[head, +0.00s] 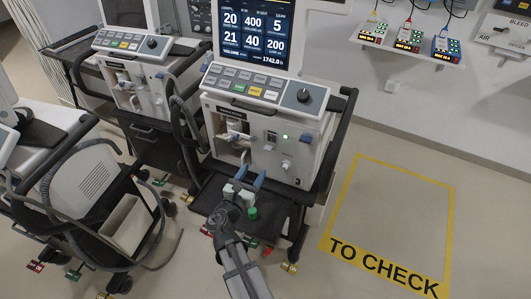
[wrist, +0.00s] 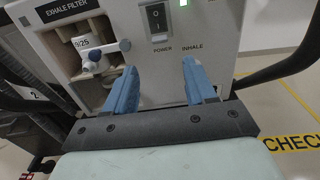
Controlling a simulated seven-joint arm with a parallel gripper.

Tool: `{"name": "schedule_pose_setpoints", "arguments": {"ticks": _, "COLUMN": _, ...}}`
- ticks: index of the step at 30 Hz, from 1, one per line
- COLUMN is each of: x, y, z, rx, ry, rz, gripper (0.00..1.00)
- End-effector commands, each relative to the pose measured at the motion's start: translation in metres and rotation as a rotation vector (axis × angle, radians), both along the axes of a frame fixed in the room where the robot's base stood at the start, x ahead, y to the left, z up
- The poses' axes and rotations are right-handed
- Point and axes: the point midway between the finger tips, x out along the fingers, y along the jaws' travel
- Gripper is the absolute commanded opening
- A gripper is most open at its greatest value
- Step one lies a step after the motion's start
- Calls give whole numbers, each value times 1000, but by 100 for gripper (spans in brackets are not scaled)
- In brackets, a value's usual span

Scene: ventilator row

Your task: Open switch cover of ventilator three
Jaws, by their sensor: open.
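Ventilator three (head: 262,115) stands at the centre of the head view, with a small "3" low on its front. Its dark power switch (head: 271,137) sits on the front panel; in the wrist view the switch (wrist: 157,17) shows at the top, above the word POWER. A pale frame surrounds it; I cannot make out whether its cover is open or shut. My gripper (head: 251,174) has blue fingers and is in front of the ventilator's lower front. In the wrist view my gripper (wrist: 160,72) is open and empty, its fingertips below the switch.
The exhale filter recess (wrist: 95,50) with a white valve is left of the switch. A second ventilator (head: 140,80) stands to the left, with grey hoses between. A yellow-taped floor area (head: 385,215) marked TO CHECK is clear on the right.

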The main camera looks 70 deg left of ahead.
Motion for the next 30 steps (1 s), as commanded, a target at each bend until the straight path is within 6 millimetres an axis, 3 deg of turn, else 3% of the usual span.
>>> {"name": "schedule_pose_setpoints", "arguments": {"ticks": 6, "x": 26, "y": 33, "z": -1, "rx": 1, "ry": 0, "rz": -2, "gripper": 55}}
{"name": "schedule_pose_setpoints", "arguments": {"ticks": 15, "x": 57, "y": 67, "z": -1, "rx": 1, "ry": 2, "rz": -1, "gripper": 55}}
{"name": "schedule_pose_setpoints", "arguments": {"ticks": 30, "x": 69, "y": 80, "z": 0, "rx": 1, "ry": 2, "rz": 0, "gripper": 55}}
